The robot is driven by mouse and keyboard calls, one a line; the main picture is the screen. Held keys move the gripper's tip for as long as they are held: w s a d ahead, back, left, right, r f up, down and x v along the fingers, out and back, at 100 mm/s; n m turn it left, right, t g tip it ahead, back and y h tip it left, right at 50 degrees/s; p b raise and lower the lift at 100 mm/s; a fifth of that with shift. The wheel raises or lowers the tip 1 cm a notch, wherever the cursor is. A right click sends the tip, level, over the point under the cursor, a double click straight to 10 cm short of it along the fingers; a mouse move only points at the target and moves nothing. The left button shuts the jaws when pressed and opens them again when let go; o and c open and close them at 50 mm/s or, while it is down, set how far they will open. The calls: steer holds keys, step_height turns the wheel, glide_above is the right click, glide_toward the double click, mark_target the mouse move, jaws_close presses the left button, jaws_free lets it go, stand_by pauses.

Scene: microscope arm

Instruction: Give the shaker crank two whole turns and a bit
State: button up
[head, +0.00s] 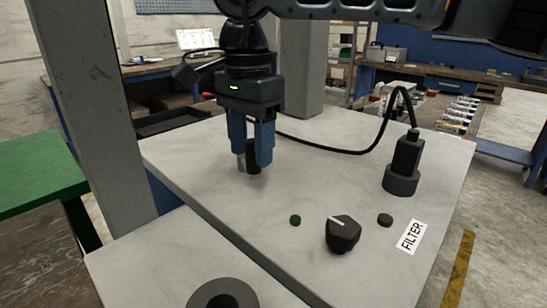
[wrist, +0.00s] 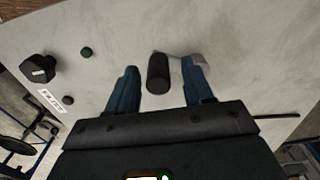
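The shaker crank's black upright handle (head: 252,153) stands on the pale panel, between the two blue fingers of my gripper (head: 251,160). A grey metal piece (head: 241,164) shows low beside the handle, partly hidden by the fingers. In the wrist view the black handle (wrist: 158,73) lies between the fingertips of my gripper (wrist: 161,68), with a gap on each side. The grey crank arm (wrist: 186,56) runs from the handle toward the right finger and is partly hidden behind it. My gripper is open and points down around the handle.
A black knob (head: 343,234) with a white mark sits between a green button (head: 295,220) and a dark button (head: 385,220), near a FILTER label (head: 411,236). A black plug (head: 405,158) with a looping cable stands at right. A dark ring (head: 223,296) lies in front.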

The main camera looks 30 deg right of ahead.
steer(key=shift+r+p, duration=2.35)
steer(key=shift+r, duration=1.7)
steer(key=shift+s+f, duration=0.1)
